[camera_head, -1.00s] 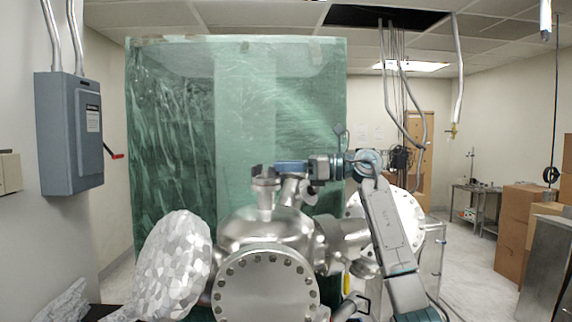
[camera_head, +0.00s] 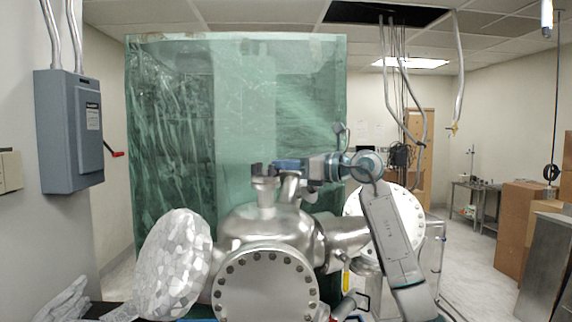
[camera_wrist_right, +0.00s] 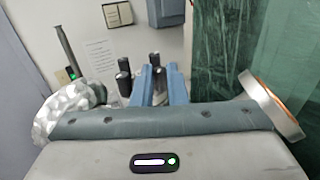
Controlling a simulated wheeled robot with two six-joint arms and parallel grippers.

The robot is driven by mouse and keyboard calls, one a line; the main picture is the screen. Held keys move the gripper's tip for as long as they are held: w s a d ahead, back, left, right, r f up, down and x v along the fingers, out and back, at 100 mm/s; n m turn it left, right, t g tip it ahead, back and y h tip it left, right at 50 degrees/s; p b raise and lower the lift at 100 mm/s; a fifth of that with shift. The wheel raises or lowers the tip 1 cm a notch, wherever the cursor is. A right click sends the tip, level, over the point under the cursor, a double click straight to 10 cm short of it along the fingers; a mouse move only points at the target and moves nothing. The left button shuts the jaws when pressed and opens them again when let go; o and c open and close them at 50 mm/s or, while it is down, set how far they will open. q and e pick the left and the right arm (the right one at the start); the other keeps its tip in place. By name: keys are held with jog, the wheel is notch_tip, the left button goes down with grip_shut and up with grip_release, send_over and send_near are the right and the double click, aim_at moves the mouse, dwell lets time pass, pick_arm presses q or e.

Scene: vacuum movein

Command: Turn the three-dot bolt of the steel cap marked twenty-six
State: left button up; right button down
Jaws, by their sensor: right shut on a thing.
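Several dark cylindrical pieces stand around the blue fingers of my right gripper (camera_wrist_right: 159,86) in the wrist view. The fingers are shut on a dark cylinder (camera_wrist_right: 158,80) between them. In the head view my right gripper (camera_head: 262,169) reaches left over the top port (camera_head: 264,192) of the steel chamber (camera_head: 262,228), with something dark at its fingertips. A round steel cap (camera_head: 265,287) with a ring of bolts faces me on the chamber's front. No number or dot marks are readable, so I cannot tell which cap or bolt is the one named. My left gripper is not in view.
A foil-wrapped disc (camera_head: 174,264) stands left of the chamber. A large bolted flange (camera_head: 402,210) lies right, behind my right arm. A green plastic curtain (camera_head: 170,130) hangs behind. In the wrist view a copper-edged steel disc (camera_wrist_right: 270,105) is close on the right.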

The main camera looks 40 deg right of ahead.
jog(key=c, duration=1.4)
grip_release()
jog(key=shift+c, duration=0.2)
jog(key=shift+s+d+f+b, duration=0.1)
jog(key=shift+s+d+b, duration=0.1)
jog(key=shift+s+b, duration=0.1)
jog(key=b+v, duration=0.4)
jog(key=v, duration=0.6)
jog(key=shift+b, duration=0.4)
